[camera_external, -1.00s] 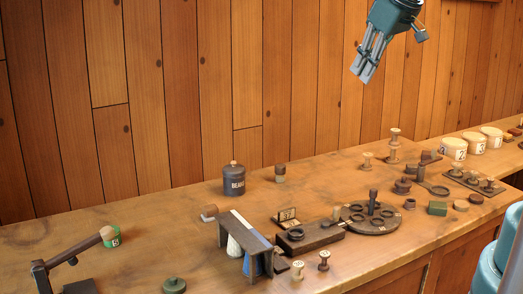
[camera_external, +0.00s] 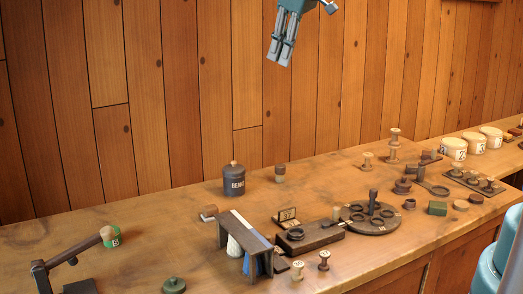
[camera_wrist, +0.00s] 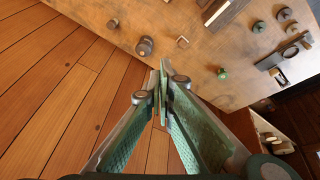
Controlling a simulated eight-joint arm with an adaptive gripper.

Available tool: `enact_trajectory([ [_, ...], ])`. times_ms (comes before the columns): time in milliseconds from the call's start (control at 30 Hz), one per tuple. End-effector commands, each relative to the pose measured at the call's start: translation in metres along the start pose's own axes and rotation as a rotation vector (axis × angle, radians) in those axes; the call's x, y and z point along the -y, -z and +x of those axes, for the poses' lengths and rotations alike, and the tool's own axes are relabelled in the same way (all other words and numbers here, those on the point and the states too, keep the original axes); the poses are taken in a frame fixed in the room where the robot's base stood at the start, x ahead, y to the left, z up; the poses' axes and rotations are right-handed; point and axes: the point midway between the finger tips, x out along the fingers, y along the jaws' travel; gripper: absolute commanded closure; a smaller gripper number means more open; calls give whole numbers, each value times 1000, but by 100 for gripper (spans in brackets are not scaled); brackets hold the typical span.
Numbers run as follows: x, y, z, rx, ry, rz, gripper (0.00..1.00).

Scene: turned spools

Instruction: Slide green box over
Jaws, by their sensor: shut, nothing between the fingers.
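A small green box (camera_external: 437,208) sits on the wooden counter at the right, just right of the round dark turntable (camera_external: 361,224). I cannot make the box out in the wrist view. My gripper (camera_external: 278,61) hangs high above the counter in front of the plank wall, up and far to the left of the box. Its fingers are together and hold nothing. In the wrist view the fingertips (camera_wrist: 161,78) meet near the middle, with the wall and the counter far beyond them.
A dark canister (camera_external: 234,180) stands near the back of the counter. A small shed-like rack (camera_external: 235,226) stands in front of it. A green knobbed piece (camera_external: 173,286) lies at the front left. Several spools and three pale numbered tubs (camera_external: 454,149) are at the right.

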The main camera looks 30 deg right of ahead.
Motion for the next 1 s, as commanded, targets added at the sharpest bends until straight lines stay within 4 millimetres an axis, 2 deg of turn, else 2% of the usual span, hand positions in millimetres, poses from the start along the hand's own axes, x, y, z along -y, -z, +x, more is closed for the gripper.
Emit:
enact_trajectory([
  [33, 4, 12, 6, 5, 6, -19, 100],
  [400, 34, 84, 47, 46, 44, -145, 100],
  [667, 60, 129, 81, 74, 70, -234, 100],
  [1000, 105, 183, 132, 110, 106, -352, 100],
])
